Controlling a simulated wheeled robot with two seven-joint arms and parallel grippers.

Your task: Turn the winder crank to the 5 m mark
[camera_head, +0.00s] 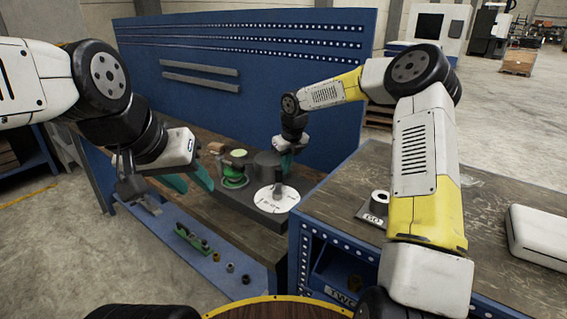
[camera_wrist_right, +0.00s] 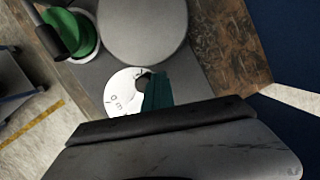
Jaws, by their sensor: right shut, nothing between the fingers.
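The winder has a dark grey base (camera_head: 238,201), a green spool (camera_head: 233,170) and a grey drum (camera_head: 267,167). Its white dial (camera_head: 277,198) bears dark marks, also visible in the wrist view (camera_wrist_right: 118,98), where part is hidden by my fingers. My left gripper (camera_head: 200,187) is open and empty, left of the winder.
A blue pegboard (camera_head: 250,90) stands behind the wooden bench. A lower blue shelf (camera_head: 175,240) holds several small round parts. A second bench (camera_head: 340,190) at right carries a grey block with a ring (camera_head: 376,205) and a white case (camera_head: 540,235).

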